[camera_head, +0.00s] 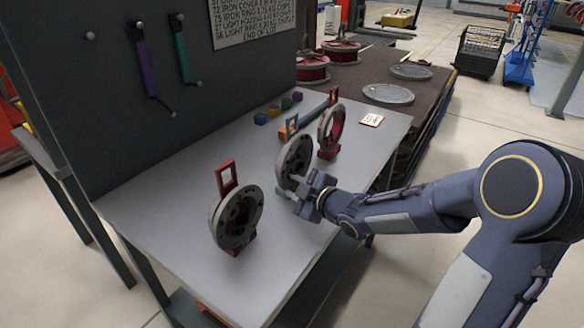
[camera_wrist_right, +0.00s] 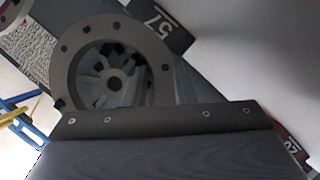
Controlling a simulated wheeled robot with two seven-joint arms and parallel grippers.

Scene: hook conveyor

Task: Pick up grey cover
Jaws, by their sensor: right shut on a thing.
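The grey cover (camera_head: 297,154) is a round disc with bolt holes around its rim. It stands upright near the middle of the table. My right gripper (camera_head: 297,190) reaches in from the right and is shut on the cover's near lower edge. In the right wrist view the cover's ring (camera_wrist_right: 62,78) fills the upper left, with a ribbed hub inside and a dark tag marked 57 (camera_wrist_right: 160,26) beside it. The fingertips are largely hidden in both views. My left gripper is not in view.
A grey-faced flange with a red holder (camera_head: 237,216) stands at the front left. Small coloured blocks (camera_head: 274,111) lie along the pegboard (camera_head: 130,130). A brown table (camera_head: 355,77) behind holds red parts and grey discs.

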